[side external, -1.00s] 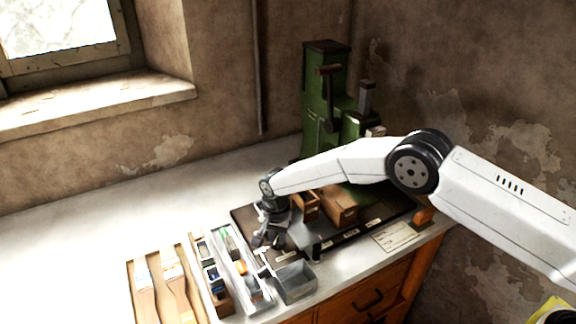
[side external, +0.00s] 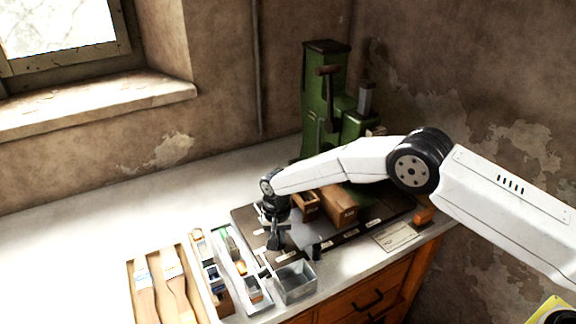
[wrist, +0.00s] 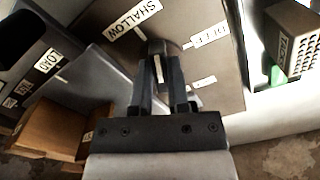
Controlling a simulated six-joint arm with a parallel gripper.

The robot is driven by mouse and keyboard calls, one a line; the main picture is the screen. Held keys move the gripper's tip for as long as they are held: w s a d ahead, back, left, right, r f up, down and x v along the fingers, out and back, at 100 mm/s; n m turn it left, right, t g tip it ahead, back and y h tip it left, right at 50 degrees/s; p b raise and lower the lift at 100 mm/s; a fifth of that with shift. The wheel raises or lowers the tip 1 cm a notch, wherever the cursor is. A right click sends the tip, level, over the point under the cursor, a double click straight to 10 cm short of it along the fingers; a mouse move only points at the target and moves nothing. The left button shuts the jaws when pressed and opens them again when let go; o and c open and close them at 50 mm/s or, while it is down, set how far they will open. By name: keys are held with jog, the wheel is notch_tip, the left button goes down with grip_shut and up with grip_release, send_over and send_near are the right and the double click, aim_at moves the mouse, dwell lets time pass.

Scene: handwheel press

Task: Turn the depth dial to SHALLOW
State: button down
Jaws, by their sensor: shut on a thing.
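The depth dial (wrist: 157,47) is a dark knob on a grey-brown panel, seen in the wrist view between my fingertips. My gripper (wrist: 158,62) is shut on it, with a white stripe showing between the fingers. The SHALLOW label (wrist: 134,19) lies just beyond the dial, up and to the left. The DEEP label (wrist: 210,35) lies to its right, and a smaller label (wrist: 204,82), too small to read, lies below DEEP. I cannot tell exactly where the dial points. In the side view my gripper (side external: 277,238) points down at the base plate's left end and hides the dial.
The green press (side external: 325,100) stands behind my arm. Wooden boxes (side external: 339,208) sit on the dark base plate to the right. Trays with brushes (side external: 177,285) lie at the left. The back left bench is clear.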

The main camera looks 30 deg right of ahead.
jog(key=n, duration=0.5)
jog(key=shift+d, duration=0.15)
dwell(0.4)
jog(key=c, duration=0.6)
grip_release()
jog(key=shift+r, duration=0.1)
jog(key=shift+r, duration=3.8)
